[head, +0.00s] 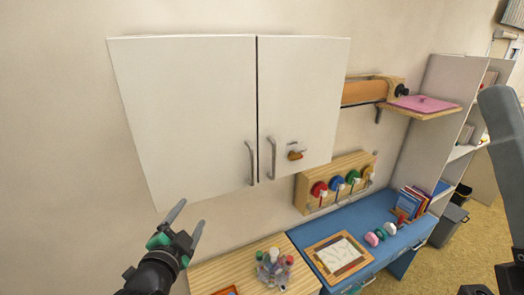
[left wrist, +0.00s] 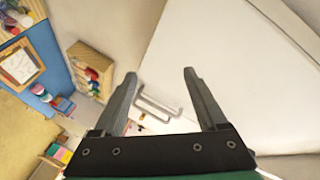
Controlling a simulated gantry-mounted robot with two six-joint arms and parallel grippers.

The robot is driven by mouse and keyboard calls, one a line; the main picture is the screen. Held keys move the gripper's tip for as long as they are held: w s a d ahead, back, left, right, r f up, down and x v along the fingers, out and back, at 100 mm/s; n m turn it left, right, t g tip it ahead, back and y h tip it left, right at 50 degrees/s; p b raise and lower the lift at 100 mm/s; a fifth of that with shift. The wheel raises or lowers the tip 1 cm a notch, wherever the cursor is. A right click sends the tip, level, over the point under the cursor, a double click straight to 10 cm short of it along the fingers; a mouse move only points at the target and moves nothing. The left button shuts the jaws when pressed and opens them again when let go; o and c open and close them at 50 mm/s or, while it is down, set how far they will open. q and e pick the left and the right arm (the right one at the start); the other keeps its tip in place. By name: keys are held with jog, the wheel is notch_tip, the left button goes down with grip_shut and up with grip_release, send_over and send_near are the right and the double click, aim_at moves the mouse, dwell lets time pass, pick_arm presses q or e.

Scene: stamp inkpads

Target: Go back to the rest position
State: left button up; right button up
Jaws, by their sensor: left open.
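My left gripper (head: 186,226) is open and empty. In the head view it is raised in front of the wall, below the left door of a closed white cabinet (head: 185,110). Its two fingers also show spread apart in the left wrist view (left wrist: 158,95), with the cabinet handles (left wrist: 158,107) beyond and between them. It touches nothing that I can see. Part of my right arm (head: 505,130) shows at the right edge of the head view, but its fingertips are not visible.
A blue desk (head: 375,212) holds a framed sheet (head: 338,256), small coloured items and books. A wooden surface (head: 215,272) with a cluster of bottles (head: 273,268) lies below. A shelf with a pink item (head: 425,104) juts out right.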

pick_arm(q)
jog(key=s+r+n+t, duration=0.2)
jog(key=s+r+t, duration=0.2)
jog(key=r, duration=1)
jog(key=s+r+n+t+h, duration=0.1)
jog(key=s+r+n+t, duration=0.6)
jog(key=s+r, duration=1.1)
jog(key=shift+s+a+r+n, duration=0.35)
jog(key=shift+s+n, duration=0.55)
jog(key=shift+s, duration=0.2)
